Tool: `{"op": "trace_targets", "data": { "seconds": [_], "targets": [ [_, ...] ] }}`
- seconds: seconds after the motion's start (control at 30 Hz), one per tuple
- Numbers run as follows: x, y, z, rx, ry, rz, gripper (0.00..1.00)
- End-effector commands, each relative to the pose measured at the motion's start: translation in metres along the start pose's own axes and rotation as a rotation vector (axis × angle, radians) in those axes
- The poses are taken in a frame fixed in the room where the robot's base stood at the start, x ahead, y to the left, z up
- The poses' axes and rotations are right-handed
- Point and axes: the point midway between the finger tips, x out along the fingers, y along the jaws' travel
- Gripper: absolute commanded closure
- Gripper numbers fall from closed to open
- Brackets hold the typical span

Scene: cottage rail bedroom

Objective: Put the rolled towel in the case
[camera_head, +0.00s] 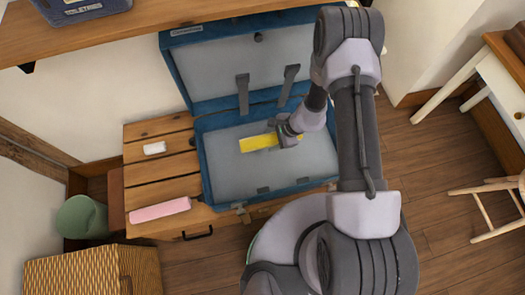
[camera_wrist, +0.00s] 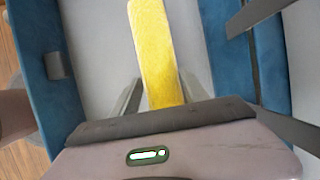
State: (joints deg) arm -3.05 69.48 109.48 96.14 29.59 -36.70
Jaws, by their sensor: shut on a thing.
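The rolled towel is a yellow roll (camera_head: 259,143) in the head view. My gripper (camera_head: 284,139) is shut on it near its right end. The roll is over the open blue case (camera_head: 207,165), inside its outline; I cannot tell whether it touches the grey floor of the case. In the wrist view the yellow roll (camera_wrist: 153,50) extends away from between my fingers (camera_wrist: 158,98), with the case's blue wall (camera_wrist: 42,75) at the left. The case's lid stands open at the back, with two grey straps.
The case sits on a slatted wooden bench (camera_head: 150,178). A pink roll (camera_head: 160,210) and a small white item (camera_head: 154,148) lie on the slats left of the case. A wooden shelf (camera_head: 130,32) runs above. A green bin (camera_head: 82,217) and wicker basket (camera_head: 90,272) stand at lower left.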

Motion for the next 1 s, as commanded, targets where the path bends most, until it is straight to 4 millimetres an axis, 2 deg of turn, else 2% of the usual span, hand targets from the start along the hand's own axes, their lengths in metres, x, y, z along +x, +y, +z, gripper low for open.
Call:
{"op": "trace_targets", "data": {
  "seconds": [0.03,0.1,0.27,0.4,0.77,0.8,0.9,1.0],
  "targets": [
    [0.018,0.006,-0.007,0.005,0.000,0.002,0.92],
    [0.034,0.010,-0.014,0.004,0.000,0.001,0.92],
    [0.054,0.014,-0.022,0.002,0.000,-0.001,0.92],
    [0.078,0.020,-0.032,0.002,-0.001,0.000,0.92],
    [0.084,0.021,-0.035,0.002,-0.001,-0.002,0.92],
    [0.084,0.021,-0.035,0.002,-0.001,-0.002,0.45],
    [0.083,0.021,-0.034,0.002,-0.001,-0.002,0.26],
    [0.083,0.021,-0.034,0.002,-0.001,-0.001,0.26]
  ]
}}
